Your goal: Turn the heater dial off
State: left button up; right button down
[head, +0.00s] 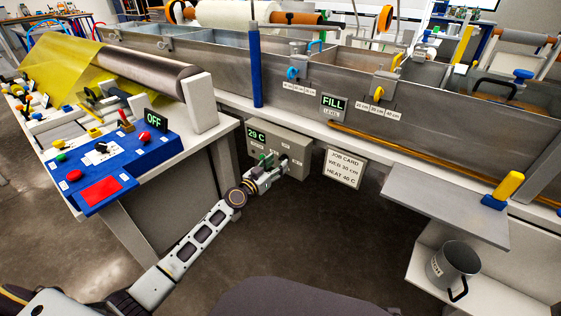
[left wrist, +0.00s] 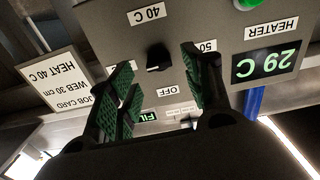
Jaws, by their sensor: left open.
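The heater box (head: 291,139) is a grey panel under the bath's edge in the head view, with a green 29 C display (head: 257,135). In the left wrist view, upside down, its black dial (left wrist: 158,56) sits among the labels 40 C (left wrist: 147,15), 50 (left wrist: 207,46) and OFF (left wrist: 167,91). A small pale mark shows on the dial's lower left; its exact setting I cannot tell. My left gripper (head: 268,170) is open in front of the box, its green-padded fingers (left wrist: 157,66) on either side of the dial. Contact cannot be told. My right gripper is not in view.
A job card (head: 344,169) reading HEAT 40 C hangs right of the heater. A blue control panel (head: 100,165) with an OFF display stands at left. A grey shelf (head: 440,205) and a metal jug (head: 452,265) are at right. The floor between is clear.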

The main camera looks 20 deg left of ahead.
aim_at(281, 160)
pick_arm(q)
jog(key=shift+x, duration=1.55)
jog(key=c, duration=1)
